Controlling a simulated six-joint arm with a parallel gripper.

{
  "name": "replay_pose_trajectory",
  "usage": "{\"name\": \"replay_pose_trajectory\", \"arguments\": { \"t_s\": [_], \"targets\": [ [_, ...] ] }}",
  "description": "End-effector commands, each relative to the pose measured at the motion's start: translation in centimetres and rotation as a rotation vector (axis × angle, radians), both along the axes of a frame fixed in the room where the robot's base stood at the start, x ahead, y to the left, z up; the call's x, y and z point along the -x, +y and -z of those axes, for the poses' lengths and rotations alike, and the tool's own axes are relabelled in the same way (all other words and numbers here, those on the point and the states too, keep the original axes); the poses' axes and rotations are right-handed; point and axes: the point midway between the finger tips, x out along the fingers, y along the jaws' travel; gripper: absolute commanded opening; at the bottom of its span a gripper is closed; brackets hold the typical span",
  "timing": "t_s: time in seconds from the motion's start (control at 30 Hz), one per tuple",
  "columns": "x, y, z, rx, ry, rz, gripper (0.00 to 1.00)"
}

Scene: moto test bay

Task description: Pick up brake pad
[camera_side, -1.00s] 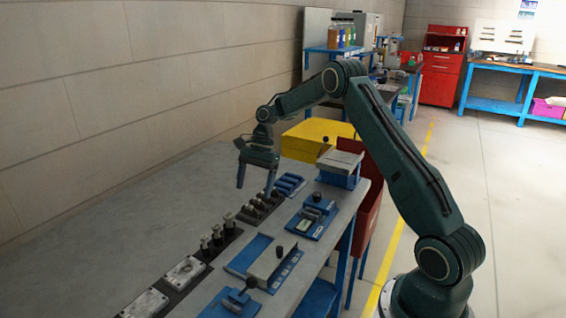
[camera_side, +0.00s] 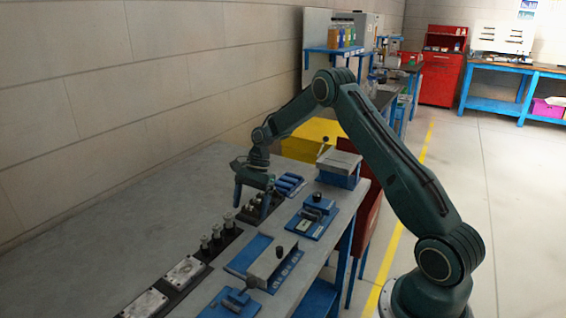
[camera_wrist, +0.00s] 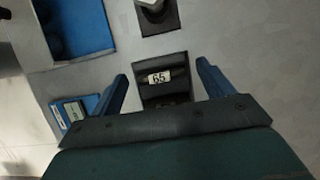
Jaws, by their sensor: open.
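A dark piece with a white label reading "65" (camera_wrist: 160,77), which looks like the brake pad, lies in a dark holder between my fingers in the wrist view. My gripper (camera_wrist: 162,70) is open, with one blue finger on each side of it and no contact that I can make out. In the side view my gripper (camera_side: 251,205) points down just over the dark tray (camera_side: 244,220) on the bench. The fingers partly cover the dark pieces there, so the pad cannot be picked out clearly.
Upright metal parts (camera_side: 217,237) and flat metal plates (camera_side: 185,270) stand along the row toward the front. A blue tray of cylinders (camera_side: 289,184) is behind my gripper. Blue fixtures (camera_side: 313,218) sit to the right. The bench's left side is clear.

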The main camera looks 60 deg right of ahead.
Motion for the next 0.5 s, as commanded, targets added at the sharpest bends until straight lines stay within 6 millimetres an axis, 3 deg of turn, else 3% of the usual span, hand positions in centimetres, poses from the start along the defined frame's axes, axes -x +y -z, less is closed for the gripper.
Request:
{"name": "replay_pose_trajectory", "arguments": {
  "t_s": [0.47, 0.5],
  "targets": [
    [0.01, 0.01, 0.07, 0.0, 0.0, 0.0, 0.8],
    [0.01, 0.0, 0.06, 0.0, 0.0, 0.0, 0.76]
  ]
}}
